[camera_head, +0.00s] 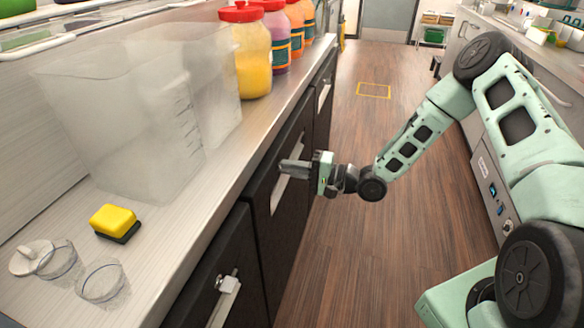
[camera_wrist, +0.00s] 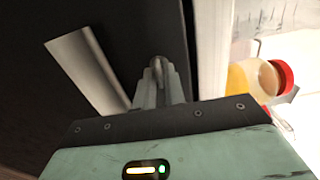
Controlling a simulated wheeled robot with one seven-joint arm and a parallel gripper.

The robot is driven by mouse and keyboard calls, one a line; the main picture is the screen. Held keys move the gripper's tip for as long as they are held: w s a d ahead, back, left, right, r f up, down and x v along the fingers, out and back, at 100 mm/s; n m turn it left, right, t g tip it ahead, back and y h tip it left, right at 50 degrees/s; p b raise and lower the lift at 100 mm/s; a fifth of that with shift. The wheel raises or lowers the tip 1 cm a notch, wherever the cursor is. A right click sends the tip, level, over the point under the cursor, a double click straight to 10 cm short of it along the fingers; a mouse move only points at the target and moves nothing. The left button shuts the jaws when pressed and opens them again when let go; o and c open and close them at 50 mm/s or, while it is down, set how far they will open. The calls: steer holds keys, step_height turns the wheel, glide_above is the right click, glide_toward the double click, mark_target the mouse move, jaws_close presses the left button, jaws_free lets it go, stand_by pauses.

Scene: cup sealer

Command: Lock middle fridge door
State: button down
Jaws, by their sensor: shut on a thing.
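The middle fridge door (camera_head: 268,222) is a dark panel under the counter, and it looks closed or nearly so. A pale metal handle plate (camera_head: 279,192) is on it and also shows in the wrist view (camera_wrist: 88,72). My gripper (camera_head: 284,166) is at the top of this door, beside the handle plate. In the wrist view my gripper's fingers (camera_wrist: 158,82) are close together on a small rounded metal lock knob (camera_wrist: 157,62). The fingers hide most of the knob, so I cannot tell its turn.
The near fridge door (camera_head: 235,265) has its own lock (camera_head: 228,284) and handle. The wooden floor (camera_head: 350,240) to the right is clear.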

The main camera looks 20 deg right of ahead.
stand_by(0.3)
steer(key=c, duration=1.6)
jaws_free()
steer(key=shift+d, duration=0.15)
steer(key=b+v, duration=0.2)
steer(key=v, duration=1.5)
steer(key=shift+s, duration=0.1)
